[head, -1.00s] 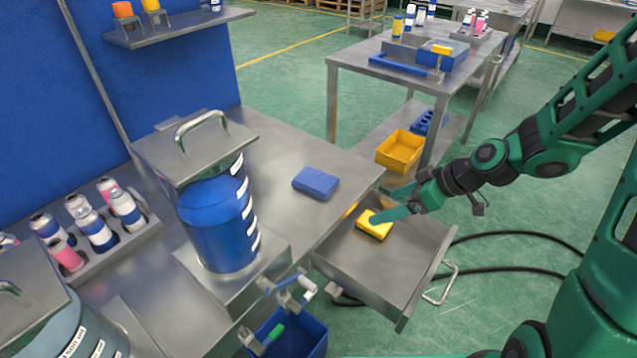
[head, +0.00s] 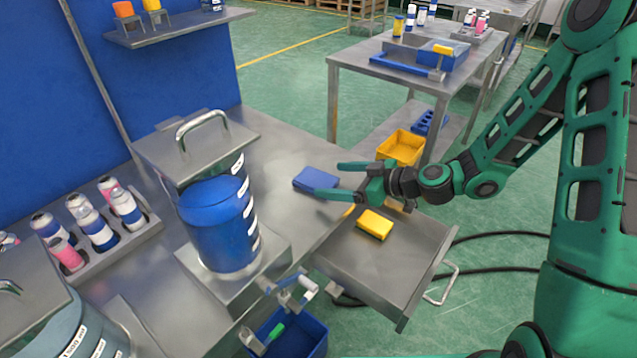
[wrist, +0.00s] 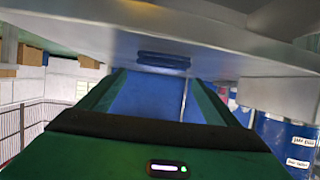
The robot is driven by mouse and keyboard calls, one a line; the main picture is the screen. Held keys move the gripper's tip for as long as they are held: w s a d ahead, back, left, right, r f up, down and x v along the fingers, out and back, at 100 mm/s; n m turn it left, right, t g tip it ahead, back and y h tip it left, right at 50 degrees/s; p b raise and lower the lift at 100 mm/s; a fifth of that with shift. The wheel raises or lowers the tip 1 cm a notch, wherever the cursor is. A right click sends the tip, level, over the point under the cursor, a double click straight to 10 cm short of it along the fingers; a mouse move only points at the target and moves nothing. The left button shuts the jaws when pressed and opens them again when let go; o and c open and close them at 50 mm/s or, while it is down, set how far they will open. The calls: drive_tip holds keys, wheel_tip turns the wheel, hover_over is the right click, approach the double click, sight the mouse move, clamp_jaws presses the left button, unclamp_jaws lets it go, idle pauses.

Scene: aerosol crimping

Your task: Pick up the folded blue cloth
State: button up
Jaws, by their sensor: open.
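The folded blue cloth (head: 313,178) lies flat on the steel table, near its right edge and behind the open drawer. My gripper (head: 328,178) is open and points left, low over the table edge. In the head view its lower finger overlaps the cloth's near right side, and its upper finger ends just beyond the cloth's right end. In the wrist view the cloth (wrist: 163,61) shows as a thin blue stack on the table surface, ahead between the green fingers (wrist: 158,98). I cannot tell whether a finger touches it. Nothing is held.
A yellow sponge (head: 374,224) lies in the open drawer (head: 385,265) below my gripper. A large blue-filled vessel (head: 220,225) stands left of the cloth. A bottle rack (head: 140,238) is farther left. The table behind the cloth is clear.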

sight(314, 178)
drive_tip(key=shift+x, duration=2.75)
drive_tip(key=shift+s, duration=0.1)
drive_tip(key=shift+c, duration=0.3)
drive_tip(key=c, duration=1.1)
drive_tip(key=shift+r, duration=0.2)
